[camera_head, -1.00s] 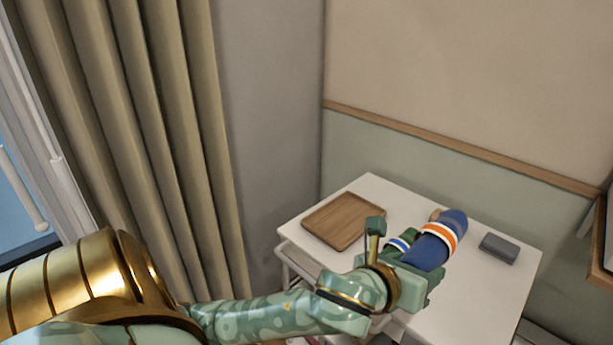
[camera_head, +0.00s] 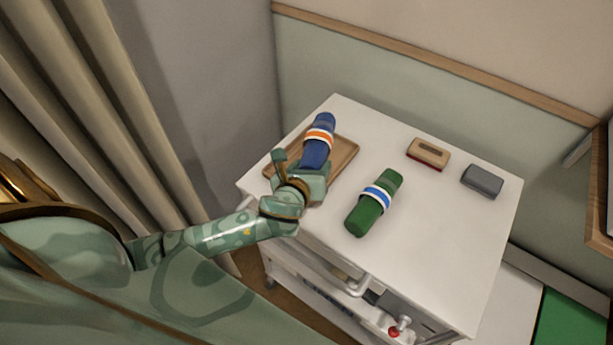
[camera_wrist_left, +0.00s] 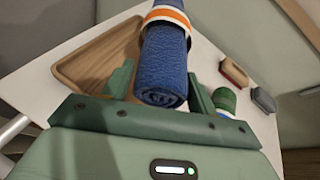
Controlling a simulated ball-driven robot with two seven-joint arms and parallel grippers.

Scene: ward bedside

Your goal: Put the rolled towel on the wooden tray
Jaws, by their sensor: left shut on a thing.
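The rolled towel (camera_head: 317,151) is blue with an orange and white band. My left gripper (camera_head: 302,170) is shut on its near end. In the head view the towel lies across the wooden tray (camera_head: 343,157) on the white cart top. In the left wrist view the towel (camera_wrist_left: 162,65) points away between the fingers (camera_wrist_left: 160,92), its spiral end facing me, and the tray (camera_wrist_left: 95,60) shows to its left. I cannot tell whether the towel touches the tray. The gripper and towel hide part of the tray. My right gripper is not in view.
A green roll (camera_head: 375,203) with a blue and white band lies right of the tray. A tan and red brush-like block (camera_head: 428,154) and a grey case (camera_head: 482,181) lie farther right. The cart top (camera_head: 430,240) is clear at the front right. A wall stands behind.

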